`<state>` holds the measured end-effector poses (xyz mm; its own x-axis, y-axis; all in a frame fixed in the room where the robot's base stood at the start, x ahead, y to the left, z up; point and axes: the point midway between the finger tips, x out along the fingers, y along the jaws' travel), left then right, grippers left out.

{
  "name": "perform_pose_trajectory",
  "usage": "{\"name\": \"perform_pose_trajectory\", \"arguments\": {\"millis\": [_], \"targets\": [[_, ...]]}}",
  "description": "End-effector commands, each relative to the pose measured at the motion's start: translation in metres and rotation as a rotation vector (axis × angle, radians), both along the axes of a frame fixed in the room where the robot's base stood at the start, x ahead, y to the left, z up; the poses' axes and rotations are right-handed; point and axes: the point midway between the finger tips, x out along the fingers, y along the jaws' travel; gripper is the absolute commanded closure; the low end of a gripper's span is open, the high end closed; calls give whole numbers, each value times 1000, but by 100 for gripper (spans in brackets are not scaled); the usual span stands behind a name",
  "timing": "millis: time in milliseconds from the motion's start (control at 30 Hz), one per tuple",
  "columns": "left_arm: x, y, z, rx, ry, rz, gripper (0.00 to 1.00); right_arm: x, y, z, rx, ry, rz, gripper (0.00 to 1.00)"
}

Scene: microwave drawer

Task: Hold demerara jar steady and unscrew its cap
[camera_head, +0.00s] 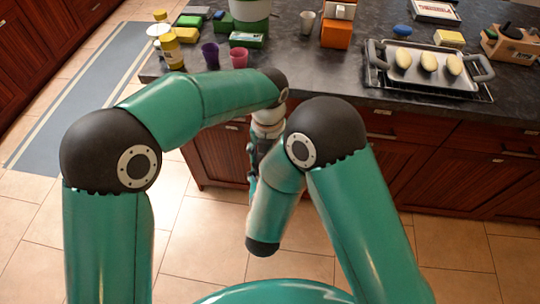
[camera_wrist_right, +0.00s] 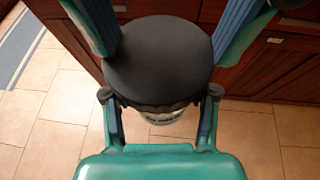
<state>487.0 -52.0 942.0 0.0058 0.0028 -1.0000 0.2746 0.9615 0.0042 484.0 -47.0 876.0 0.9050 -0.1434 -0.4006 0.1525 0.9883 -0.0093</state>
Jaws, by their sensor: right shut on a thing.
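The demerara jar shows in the right wrist view as a wide black cap (camera_wrist_right: 158,58) with a strip of clear body (camera_wrist_right: 163,116) below it. My right gripper (camera_wrist_right: 160,108) is shut on the jar body, one finger on each side, under the cap. My left gripper (camera_wrist_right: 170,40) comes down from the top of that view. Its blue-padded fingers stand apart on either side of the cap, close to its rim; I cannot tell whether they touch. In the head view, my left gripper (camera_head: 257,150) hangs before the counter, and my arms hide the jar and most of the right gripper.
A dark counter (camera_head: 310,75) lies behind my arms. Cabinet fronts (camera_head: 430,160) stand close behind; the tiled floor (camera_head: 470,255) is clear.

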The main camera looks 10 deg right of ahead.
Motion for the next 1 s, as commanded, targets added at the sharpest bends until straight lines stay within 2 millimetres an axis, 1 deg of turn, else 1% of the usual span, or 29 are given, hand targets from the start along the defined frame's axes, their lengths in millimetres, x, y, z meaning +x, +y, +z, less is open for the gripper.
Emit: {"name": "perform_pose_trajectory", "arguments": {"millis": [33,167,567,667,767,800,1000], "targets": [[-4,-5,-6,-7,10,-2,78,6,8,11,11,-37,18,100],[-5,-5,-7,-7,13,-2,100,6,9,12,13,-40,18,100],[-6,-5,-8,-5,16,15,100,6,9,12,10,-40,20,100],[-5,-5,-8,-5,16,103,100,6,9,12,10,-40,20,100],[-3,-4,-8,-7,14,279,100,6,9,12,10,-40,20,100],[-2,-3,-7,-7,13,367,100,6,9,12,10,-40,20,100],[-1,-2,-8,-4,12,344,100,6,8,12,9,-40,18,100]]}}
